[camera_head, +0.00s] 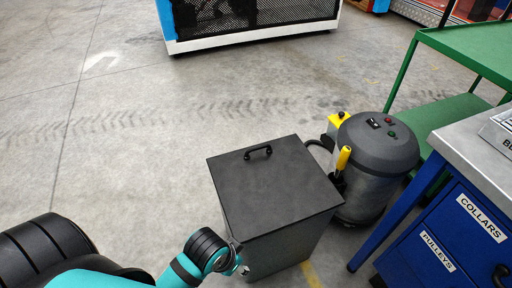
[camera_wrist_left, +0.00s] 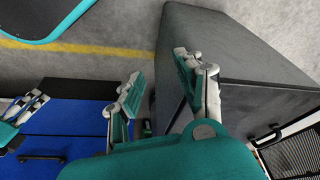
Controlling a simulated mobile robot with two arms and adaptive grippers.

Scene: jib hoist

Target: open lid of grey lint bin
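The grey lint bin (camera_head: 285,240) is a dark box on the floor with its flat lid (camera_head: 270,185) shut. A black handle (camera_head: 258,152) stands on the lid near its far edge. My left gripper (camera_head: 242,268) is low at the bin's near left side, below the lid and mostly hidden by its wrist. In the left wrist view my left gripper (camera_wrist_left: 158,72) is open with nothing between its fingers, and the bin (camera_wrist_left: 230,50) is close beside it; I cannot tell whether they touch. What seems to be my right gripper (camera_wrist_left: 22,115) shows at that view's left edge, its opening unclear.
A round grey vacuum-like machine (camera_head: 375,150) with yellow parts stands against the bin's right. A blue drawer cabinet (camera_head: 425,235) and a green shelf (camera_head: 435,115) are at the right. The floor left of and behind the bin is clear.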

